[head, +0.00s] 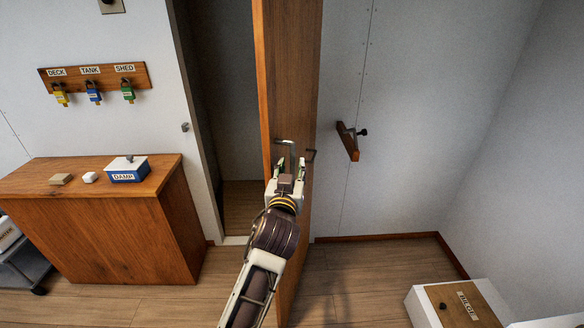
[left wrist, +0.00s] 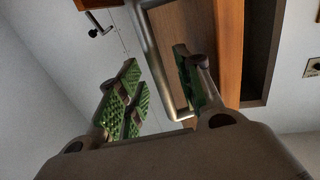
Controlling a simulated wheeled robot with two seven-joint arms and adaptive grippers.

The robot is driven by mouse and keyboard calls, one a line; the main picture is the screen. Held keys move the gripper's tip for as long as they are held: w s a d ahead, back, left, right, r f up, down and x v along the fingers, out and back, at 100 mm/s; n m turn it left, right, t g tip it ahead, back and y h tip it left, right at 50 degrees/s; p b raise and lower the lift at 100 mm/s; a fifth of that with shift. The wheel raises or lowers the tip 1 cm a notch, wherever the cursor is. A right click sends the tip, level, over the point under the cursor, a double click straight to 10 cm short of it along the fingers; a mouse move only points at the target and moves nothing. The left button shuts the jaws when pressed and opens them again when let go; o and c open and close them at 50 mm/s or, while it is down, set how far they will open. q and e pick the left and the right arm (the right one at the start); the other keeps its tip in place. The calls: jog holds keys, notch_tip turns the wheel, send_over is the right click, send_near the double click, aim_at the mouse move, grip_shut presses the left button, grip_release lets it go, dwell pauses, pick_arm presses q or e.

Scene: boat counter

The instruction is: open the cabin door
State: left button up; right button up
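The wooden cabin door (head: 292,70) stands swung open and shows nearly edge-on in the head view, with the dark doorway (head: 228,120) to its left. A metal handle (head: 285,141) sticks out from the door near my left gripper (head: 287,166). In the left wrist view the door's edge (left wrist: 229,45) is at the right. The bent handle bar (left wrist: 152,50) runs down between the green-padded fingers of my left gripper (left wrist: 160,90), which are spread apart. I cannot tell whether a finger touches the handle. My right gripper is out of view.
A wooden counter (head: 120,235) with a DAMP box (head: 127,170) stands left of the doorway. A wooden bracket with a dark knob (head: 348,142) is on the wall to the right. A white box with a wooden lid (head: 462,303) is at lower right.

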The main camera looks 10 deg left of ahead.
pick_arm(q)
jog(key=s, duration=1)
jog(key=shift+d, duration=0.2)
jog(key=shift+w, duration=0.1)
